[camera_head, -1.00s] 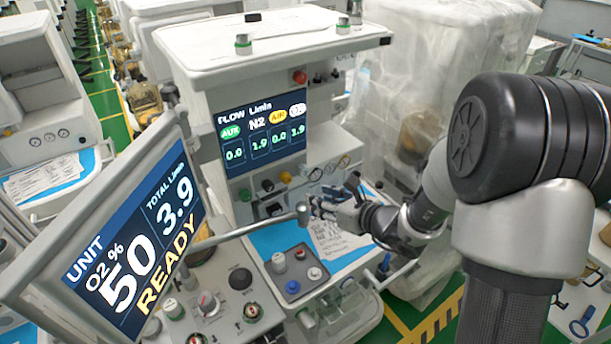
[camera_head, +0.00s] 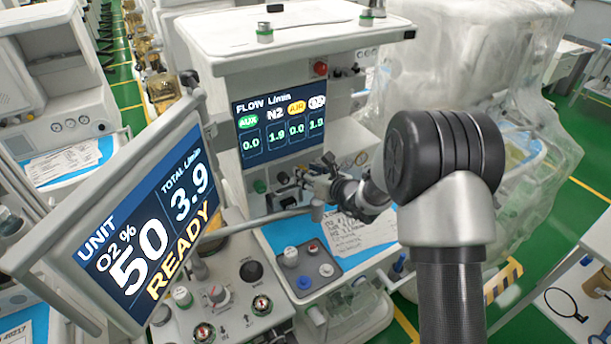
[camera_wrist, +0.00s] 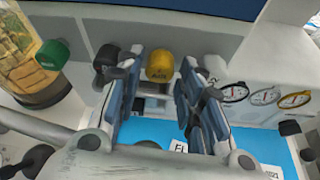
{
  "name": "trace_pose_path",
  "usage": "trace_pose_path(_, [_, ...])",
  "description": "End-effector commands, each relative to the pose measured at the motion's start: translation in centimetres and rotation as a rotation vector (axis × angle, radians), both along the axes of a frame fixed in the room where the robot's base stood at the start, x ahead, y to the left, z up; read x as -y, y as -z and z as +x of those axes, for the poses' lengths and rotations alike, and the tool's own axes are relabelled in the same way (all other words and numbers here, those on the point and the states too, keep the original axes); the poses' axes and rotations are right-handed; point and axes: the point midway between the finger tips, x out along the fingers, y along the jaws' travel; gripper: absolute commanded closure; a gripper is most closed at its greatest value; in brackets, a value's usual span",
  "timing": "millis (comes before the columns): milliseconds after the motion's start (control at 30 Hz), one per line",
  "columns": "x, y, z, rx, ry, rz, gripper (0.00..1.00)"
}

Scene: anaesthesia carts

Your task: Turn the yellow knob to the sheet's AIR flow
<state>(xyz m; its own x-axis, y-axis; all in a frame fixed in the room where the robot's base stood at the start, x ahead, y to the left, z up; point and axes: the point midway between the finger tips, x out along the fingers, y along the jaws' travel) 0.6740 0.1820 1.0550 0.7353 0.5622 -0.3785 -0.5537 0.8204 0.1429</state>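The yellow AIR knob (camera_wrist: 160,66) is at the top middle of the wrist view, between the two fingertips of my gripper (camera_wrist: 163,78). The gripper is open, with a gap seen on both sides of the knob. In the head view my gripper (camera_head: 312,174) is at the knob row below the flow display and hides the yellow knob.
A black knob (camera_wrist: 106,56) and a white knob (camera_wrist: 214,68) flank the fingers closely. A green knob (camera_wrist: 52,55) is further left, gauges (camera_wrist: 265,96) to the right. The tilted monitor (camera_head: 140,226) reads O2 50 %, total 3.9, READY. Its support bar (camera_head: 245,226) runs below the gripper.

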Motion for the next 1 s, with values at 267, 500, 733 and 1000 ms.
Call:
trace_pose_path(267, [-0.93, 0.62, 1.11, -0.001, -0.001, 0.000, 0.65])
trace_pose_path(500, [-0.90, 0.59, 1.11, -0.001, 0.000, -0.001, 0.68])
trace_pose_path(733, [-0.88, 0.57, 1.10, -0.001, 0.000, -0.001, 0.83])
trace_pose_path(1000, [-0.89, 0.57, 1.10, 0.000, -0.001, -0.001, 0.98])
